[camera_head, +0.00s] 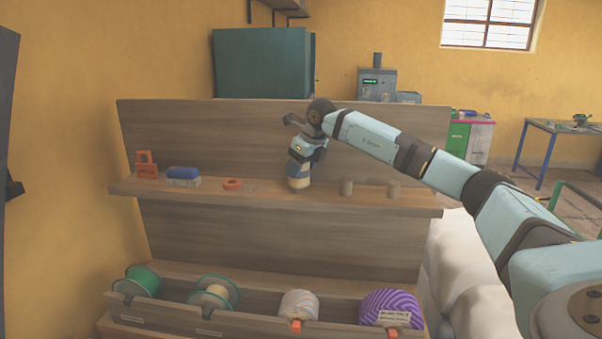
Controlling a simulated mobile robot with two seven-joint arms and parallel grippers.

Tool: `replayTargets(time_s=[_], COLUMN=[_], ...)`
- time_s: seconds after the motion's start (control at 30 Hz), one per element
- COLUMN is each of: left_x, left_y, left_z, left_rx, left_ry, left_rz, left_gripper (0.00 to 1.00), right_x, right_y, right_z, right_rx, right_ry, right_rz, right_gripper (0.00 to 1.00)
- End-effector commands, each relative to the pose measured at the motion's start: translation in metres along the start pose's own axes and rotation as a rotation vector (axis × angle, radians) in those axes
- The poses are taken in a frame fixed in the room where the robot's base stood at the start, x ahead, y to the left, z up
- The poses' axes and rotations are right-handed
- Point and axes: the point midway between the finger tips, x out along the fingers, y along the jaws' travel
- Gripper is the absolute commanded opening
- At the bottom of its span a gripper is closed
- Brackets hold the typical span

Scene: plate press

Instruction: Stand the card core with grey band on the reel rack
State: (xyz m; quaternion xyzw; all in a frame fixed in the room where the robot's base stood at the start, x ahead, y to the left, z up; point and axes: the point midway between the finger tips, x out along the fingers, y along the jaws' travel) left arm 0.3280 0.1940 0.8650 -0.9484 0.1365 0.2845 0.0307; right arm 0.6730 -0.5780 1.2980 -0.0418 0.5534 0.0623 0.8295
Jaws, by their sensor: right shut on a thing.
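My right gripper (299,164) reaches in from the right, points down over the upper shelf, and is shut on an upright card core (299,184). The core is tan with a grey-blue band near its top; the gripper hides its upper end. Its foot is at the shelf board of the wooden reel rack (240,224); I cannot tell whether it touches. My left gripper is not in view.
On the shelf's left are an orange object (146,165), a blue roll (183,173) and an orange ring (232,184). The lower trough holds a green reel (143,282), another reel (213,292), a white ball (299,305) and a purple ball (392,303).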

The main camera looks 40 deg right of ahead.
Motion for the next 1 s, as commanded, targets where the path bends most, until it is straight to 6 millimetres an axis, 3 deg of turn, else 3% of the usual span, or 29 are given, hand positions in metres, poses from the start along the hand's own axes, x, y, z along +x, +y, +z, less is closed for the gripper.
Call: replayTargets(time_s=[0.13,0.5,0.53,0.63,1.0], left_x=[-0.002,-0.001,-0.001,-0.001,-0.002], left_y=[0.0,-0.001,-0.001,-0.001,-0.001], left_z=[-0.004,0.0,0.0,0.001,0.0], left_rx=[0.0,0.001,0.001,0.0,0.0], left_ry=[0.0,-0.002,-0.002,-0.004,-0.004], left_rz=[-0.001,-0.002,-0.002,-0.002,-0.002], left_gripper=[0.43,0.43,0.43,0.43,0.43], right_x=[0.019,0.024,0.025,0.024,0.017], right_y=[0.0,0.0,0.0,0.0,0.0], right_z=[-0.008,-0.01,-0.01,-0.01,-0.008], right_rx=[0.0,0.0,0.0,0.0,0.0], right_ry=[0.002,0.001,0.001,0.001,-0.001], right_rz=[0.0,0.0,0.0,0.0,0.0], right_gripper=[0.37,0.37,0.62,0.85,0.86])
